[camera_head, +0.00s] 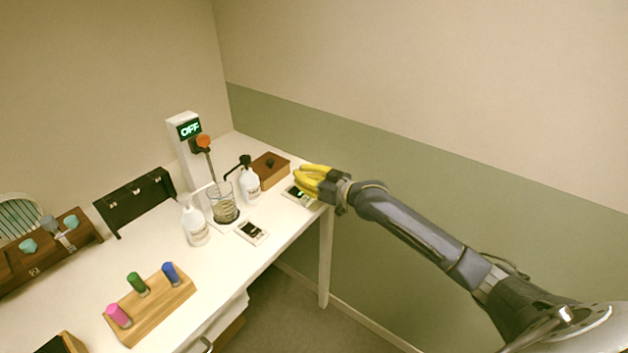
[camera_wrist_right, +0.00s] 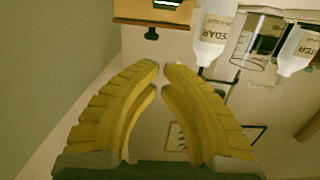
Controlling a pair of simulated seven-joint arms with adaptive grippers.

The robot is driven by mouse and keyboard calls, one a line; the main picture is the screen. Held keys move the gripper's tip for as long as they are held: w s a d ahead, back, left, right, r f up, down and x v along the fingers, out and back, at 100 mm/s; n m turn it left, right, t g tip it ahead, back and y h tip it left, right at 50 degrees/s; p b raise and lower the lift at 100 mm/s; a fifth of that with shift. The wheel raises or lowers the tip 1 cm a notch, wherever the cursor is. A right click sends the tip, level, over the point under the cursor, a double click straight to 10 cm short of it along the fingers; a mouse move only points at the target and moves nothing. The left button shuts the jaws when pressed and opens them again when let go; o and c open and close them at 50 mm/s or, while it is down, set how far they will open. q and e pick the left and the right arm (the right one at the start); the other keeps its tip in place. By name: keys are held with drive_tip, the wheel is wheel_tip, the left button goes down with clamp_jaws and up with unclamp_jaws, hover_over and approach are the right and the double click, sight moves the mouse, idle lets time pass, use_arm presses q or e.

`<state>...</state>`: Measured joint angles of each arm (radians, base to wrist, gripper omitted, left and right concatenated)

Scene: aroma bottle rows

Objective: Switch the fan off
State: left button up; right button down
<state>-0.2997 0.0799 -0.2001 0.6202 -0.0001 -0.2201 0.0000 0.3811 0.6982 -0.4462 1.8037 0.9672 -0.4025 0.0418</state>
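A round white slatted grille (camera_head: 20,218), perhaps the fan, is cut off at the far left edge of the head view. A brown box with a small black knob (camera_head: 270,164) stands at the table's back right. A brown box with a lit display and black knob (camera_wrist_right: 151,34) tops the right wrist view. My right gripper (camera_head: 302,178) has yellow fingers and is above the table's right end, beside the box and over a small pad (camera_head: 291,194). In the wrist view its fingertips (camera_wrist_right: 161,68) nearly meet with nothing between them. My left gripper is not in view.
A white stirrer (camera_head: 179,150) reads OFF above a glass beaker (camera_head: 224,213). White bottles (camera_head: 196,228) (camera_head: 250,190) flank the beaker. A second pad (camera_head: 251,232) lies in front. A wooden rack (camera_head: 155,306) holds coloured vials. A green and cream wall is at right.

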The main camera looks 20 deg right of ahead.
sight(296, 191)
drive_tip(key=shift+w+a+f, duration=0.25)
drive_tip(key=shift+w+f, duration=0.15)
drive_tip(key=shift+f, duration=0.2)
drive_tip(key=shift+w+a+f, duration=0.2)
drive_tip(key=shift+w+f, duration=0.2)
drive_tip(key=shift+f, duration=0.15)
drive_tip(key=shift+w+a+f, duration=0.1)
drive_tip(key=shift+f, duration=0.85)
